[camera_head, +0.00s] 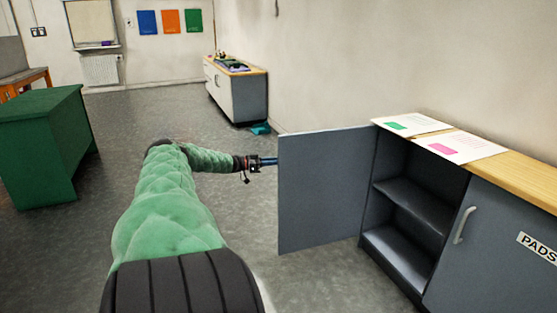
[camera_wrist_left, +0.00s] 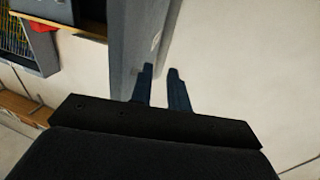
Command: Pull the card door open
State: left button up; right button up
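The card door (camera_head: 322,190) is a flat grey panel on the left of the grey cabinet. It stands swung wide open, with its plain inner face towards the head camera; its outer face and any label are hidden there. My left gripper (camera_head: 269,161) is at the door's free edge, its fingertips partly behind the panel. In the left wrist view the two fingers (camera_wrist_left: 160,72) are apart with nothing visible between them, beside the grey door panel (camera_wrist_left: 126,45). A pale handle (camera_wrist_left: 156,38) shows faintly beyond the fingertips. My right gripper is out of view.
The open compartment shows an empty shelf (camera_head: 415,205). The neighbouring door marked PADS (camera_head: 490,250) is shut. Two printed sheets lie on the wooden top (camera_head: 520,180). A green table (camera_head: 45,150) stands left and another cabinet (camera_head: 238,95) behind.

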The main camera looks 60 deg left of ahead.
pick_arm(q)
jog(key=shift+v, duration=0.9)
